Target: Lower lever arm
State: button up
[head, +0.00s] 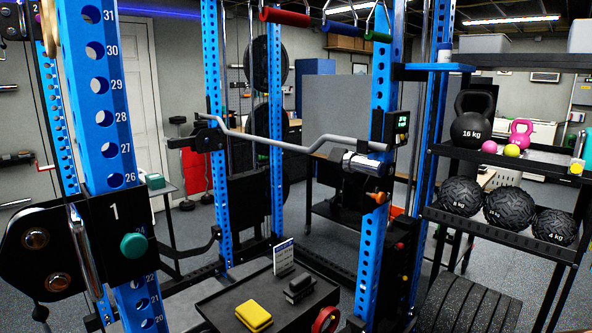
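My gripper is not in this head view. The blue power rack's near left upright (98,100) carries a black plate (75,240) marked 1, with a teal knob (133,246) and a slanted chrome rod (88,262). On the right upright (378,105) a black fitting with a chrome cylinder (360,163) and an orange knob (378,197) sticks out. A bent silver bar (290,146) spans the rack between black holders. I cannot tell for certain which of these parts is the lever arm.
A black tray table (225,310) with a yellow block (254,315), black blocks (299,289) and a small sign (284,257) stands low in front. A shelf at right holds kettlebells (470,130) and medicine balls (508,207). Coloured handles (285,17) hang overhead.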

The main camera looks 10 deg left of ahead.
aim_at(355, 169)
jog(key=u, duration=0.75)
jog(key=i, duration=0.45)
